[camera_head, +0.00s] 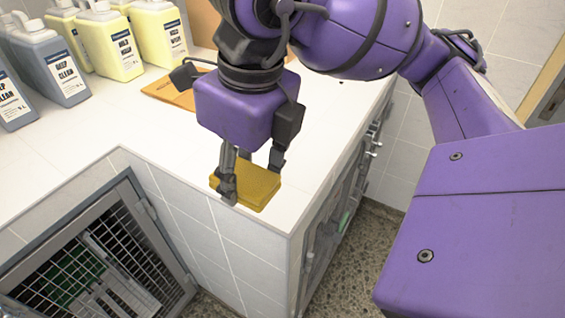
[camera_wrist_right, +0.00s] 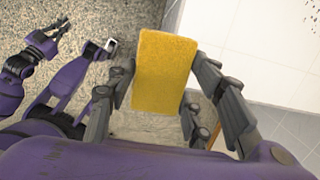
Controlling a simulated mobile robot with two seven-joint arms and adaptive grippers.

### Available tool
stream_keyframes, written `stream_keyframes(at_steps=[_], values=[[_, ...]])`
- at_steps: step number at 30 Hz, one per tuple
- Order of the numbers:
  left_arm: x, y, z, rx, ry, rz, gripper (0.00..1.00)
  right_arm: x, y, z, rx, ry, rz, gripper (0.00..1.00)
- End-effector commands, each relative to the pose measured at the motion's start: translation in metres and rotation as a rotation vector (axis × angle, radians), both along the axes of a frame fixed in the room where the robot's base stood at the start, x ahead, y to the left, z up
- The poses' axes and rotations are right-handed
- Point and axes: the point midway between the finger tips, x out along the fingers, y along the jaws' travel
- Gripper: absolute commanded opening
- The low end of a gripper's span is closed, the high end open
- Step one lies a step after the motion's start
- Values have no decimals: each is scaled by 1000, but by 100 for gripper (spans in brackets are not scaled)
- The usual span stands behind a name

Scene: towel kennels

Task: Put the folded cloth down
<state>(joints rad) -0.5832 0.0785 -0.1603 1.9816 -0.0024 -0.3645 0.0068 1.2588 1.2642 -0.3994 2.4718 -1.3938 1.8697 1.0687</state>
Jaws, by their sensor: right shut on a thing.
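The folded cloth (camera_head: 246,186) is a small mustard-yellow pad. My right gripper (camera_head: 250,180) is shut on it, one finger at each side, near the front corner of the white counter (camera_head: 165,130) in the head view. I cannot tell whether the cloth touches the counter. In the right wrist view the cloth (camera_wrist_right: 164,72) sits between the fingers of my right gripper (camera_wrist_right: 158,95), with speckled floor and a white surface around it. My left gripper (camera_wrist_right: 42,45) shows small at the upper left of that view; its finger opening is unclear.
Several yellow jugs (camera_head: 108,42) and grey-blue jugs (camera_head: 48,62) stand at the counter's back left. A flat orange-brown item (camera_head: 172,90) lies behind my right gripper. A barred kennel door (camera_head: 95,262) is below the counter. The counter's middle is clear.

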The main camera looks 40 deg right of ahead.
Motion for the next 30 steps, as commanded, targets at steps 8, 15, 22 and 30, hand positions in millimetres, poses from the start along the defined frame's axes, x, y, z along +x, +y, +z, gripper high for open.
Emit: stream_keyframes(at_steps=[8,15,22,30], values=[[6,2,3,4,-10,-5,0,32,-55,-29,-3,10,-11,23],[4,-1,5,0,-6,-7,0,53,-89,-67,-1,7,-4,23],[4,-2,5,-3,-4,-6,0,63,-101,-85,0,3,-1,23],[4,-4,6,-6,-3,-5,0,66,-108,-120,-1,4,0,23]])
